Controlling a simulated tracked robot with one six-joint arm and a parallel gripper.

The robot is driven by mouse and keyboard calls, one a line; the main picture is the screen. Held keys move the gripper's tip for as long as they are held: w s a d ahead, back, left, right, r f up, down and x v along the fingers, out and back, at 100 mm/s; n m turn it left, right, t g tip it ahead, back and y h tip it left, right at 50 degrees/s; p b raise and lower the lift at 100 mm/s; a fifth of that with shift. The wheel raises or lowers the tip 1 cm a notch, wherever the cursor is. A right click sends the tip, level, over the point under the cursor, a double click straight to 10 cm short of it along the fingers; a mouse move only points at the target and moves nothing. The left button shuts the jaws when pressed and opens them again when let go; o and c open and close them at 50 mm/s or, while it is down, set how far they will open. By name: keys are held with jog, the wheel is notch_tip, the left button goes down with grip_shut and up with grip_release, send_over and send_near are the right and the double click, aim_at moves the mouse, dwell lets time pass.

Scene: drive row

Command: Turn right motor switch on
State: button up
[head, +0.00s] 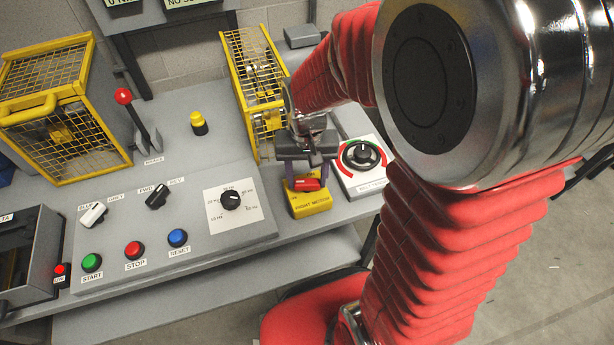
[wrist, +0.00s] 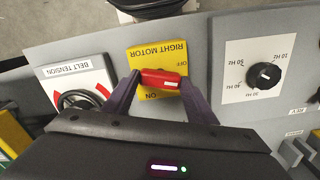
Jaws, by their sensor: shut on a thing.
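The right motor switch is a red handle (head: 307,184) on a yellow plate (head: 312,203) marked RIGHT MOTOR. In the wrist view the plate (wrist: 158,55) shows the words OFF and ON. The red handle (wrist: 160,79) lies crosswise there, and its white mark is at the right end, on the side of the OFF word; ON is below the handle. My gripper (head: 307,176) reaches down over the switch. In the wrist view my gripper (wrist: 160,88) is shut on the handle, one purple finger at each end.
The belt tension dial (head: 361,155) stands close to the right of the switch. A yellow mesh guard (head: 243,70) rises behind it. The control panel with the Hz knob (head: 231,200) and buttons is to the left. The panel's front edge is just below the switch.

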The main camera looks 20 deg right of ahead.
aim_at(307, 182)
jog(key=m, duration=1.1)
jog(key=shift+m, duration=1.7)
jog(key=o, duration=1.1)
jog(key=shift+c, duration=0.2)
notch_tip(307, 182, up, 14)
jog(key=shift+f, duration=0.15)
